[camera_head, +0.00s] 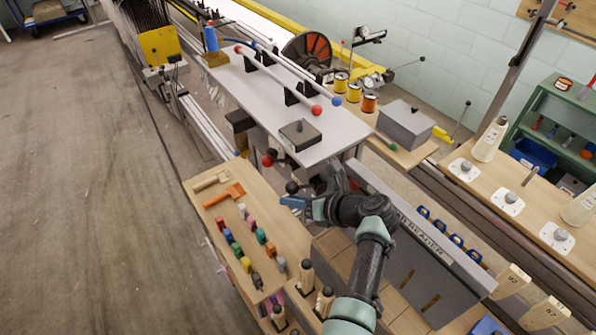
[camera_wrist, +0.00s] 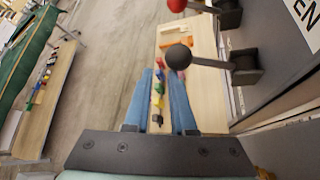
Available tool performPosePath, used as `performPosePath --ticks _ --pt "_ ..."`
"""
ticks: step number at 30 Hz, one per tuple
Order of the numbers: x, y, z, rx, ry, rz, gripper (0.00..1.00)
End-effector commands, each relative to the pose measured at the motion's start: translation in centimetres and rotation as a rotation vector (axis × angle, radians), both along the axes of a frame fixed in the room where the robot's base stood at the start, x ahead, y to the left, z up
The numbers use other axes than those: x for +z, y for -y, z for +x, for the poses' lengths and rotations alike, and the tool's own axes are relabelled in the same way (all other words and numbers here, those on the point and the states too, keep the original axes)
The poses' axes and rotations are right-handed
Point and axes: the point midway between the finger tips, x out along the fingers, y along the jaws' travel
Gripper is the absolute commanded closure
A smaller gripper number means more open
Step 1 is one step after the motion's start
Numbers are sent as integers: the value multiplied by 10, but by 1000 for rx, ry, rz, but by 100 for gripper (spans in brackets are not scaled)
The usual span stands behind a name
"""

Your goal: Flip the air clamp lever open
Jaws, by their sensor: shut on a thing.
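My gripper (camera_wrist: 161,72) has two blue fingers, which also show in the head view (camera_head: 290,202). A lever with a black ball knob (camera_wrist: 178,57) is at the fingertips in the wrist view, close against the right finger. A gap shows between the fingers. The knob also shows in the head view (camera_head: 292,187), just above the fingers. The exact contact between fingers and knob is hard to see. A second lever with a red ball knob (camera_wrist: 177,5) is at the top edge of the wrist view; it also shows in the head view (camera_head: 268,160).
A wooden table (camera_head: 205,190) beside the gripper carries an orange tool (camera_head: 223,195) and several coloured pieces. A grey table (camera_head: 345,128) with long rods is behind the levers. A grey long box (camera_head: 430,265) stands right of my arm. The floor at left is clear.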

Motion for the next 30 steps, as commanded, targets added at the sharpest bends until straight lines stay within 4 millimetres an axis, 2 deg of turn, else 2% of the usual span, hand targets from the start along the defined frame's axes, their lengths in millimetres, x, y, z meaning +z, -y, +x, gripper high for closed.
performPosePath --ticks 1,6,13,30 --pt "54 10 25 -32 103 11 100" --pt "75 12 24 -34 102 12 100" --pt "87 13 24 -34 103 13 100" --pt "84 8 23 -25 95 12 100"
